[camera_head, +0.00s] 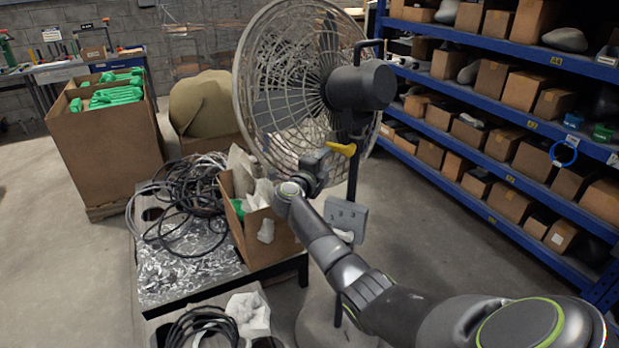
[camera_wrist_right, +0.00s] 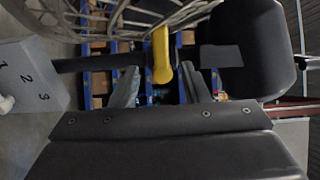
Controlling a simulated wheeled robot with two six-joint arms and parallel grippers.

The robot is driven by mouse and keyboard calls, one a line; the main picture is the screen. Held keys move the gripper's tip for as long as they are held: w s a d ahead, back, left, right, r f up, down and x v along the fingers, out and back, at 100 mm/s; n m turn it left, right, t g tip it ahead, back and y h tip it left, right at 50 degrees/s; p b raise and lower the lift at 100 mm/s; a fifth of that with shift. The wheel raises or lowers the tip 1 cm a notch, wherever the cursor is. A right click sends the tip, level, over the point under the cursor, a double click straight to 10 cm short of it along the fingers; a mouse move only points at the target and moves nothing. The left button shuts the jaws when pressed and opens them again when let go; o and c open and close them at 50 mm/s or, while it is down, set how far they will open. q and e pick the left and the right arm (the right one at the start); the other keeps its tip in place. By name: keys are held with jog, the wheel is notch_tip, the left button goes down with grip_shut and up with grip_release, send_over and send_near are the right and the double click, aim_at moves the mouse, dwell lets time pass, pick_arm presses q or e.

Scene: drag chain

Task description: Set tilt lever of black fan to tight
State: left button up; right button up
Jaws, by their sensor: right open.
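The black fan (camera_head: 362,86) stands on its pole, its round wire cage facing left and back. Its yellow tilt lever (camera_head: 341,149) sticks out to the left, below the motor housing. In the right wrist view the lever (camera_wrist_right: 161,55) hangs at the middle, its rounded end between the fingertips. My right gripper (camera_head: 322,158) is at the lever; in its wrist view the two grey fingers (camera_wrist_right: 160,82) stand apart, one on each side of the lever. Gaps show between the lever and both fingers. My left gripper is not in view.
A grey control box (camera_head: 345,215) numbered 1, 2, 3 sits on the pole below. A table (camera_head: 190,280) with black cables and an open carton (camera_head: 272,243) stands left. Blue shelves (camera_head: 520,125) with boxes fill the right. Floor is clear between fan and shelves.

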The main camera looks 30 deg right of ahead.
jog(key=b+v, duration=0.1)
jog(key=v, duration=0.7)
jog(key=shift+a, duration=0.25)
jog(key=s+a+f+n+t+y, duration=0.2)
jog(key=s+f+n+y, duration=0.25)
jog(key=f+n, duration=0.65)
jog(key=s+a+f+n+t+y, duration=0.15)
jog(key=s+f+n+y, duration=0.35)
jog(key=f, duration=1.1)
jog(key=s+a+f+n+t+y, duration=0.1)
jog(key=s+a+f+n+y, duration=0.2)
jog(key=s+f+n, duration=0.75)
jog(key=s+a+f+g+y, duration=0.25)
jog(key=s+f+g, duration=0.35)
jog(key=s+f, duration=1.2)
jog(key=s+f+n+g, duration=0.1)
jog(key=s+f+g, duration=0.2)
jog(key=s, duration=0.7)
jog(key=s+f+n+g, duration=0.2)
jog(key=s+f+g, duration=0.1)
jog(key=s, duration=0.7)
jog(key=shift+a, duration=0.25)
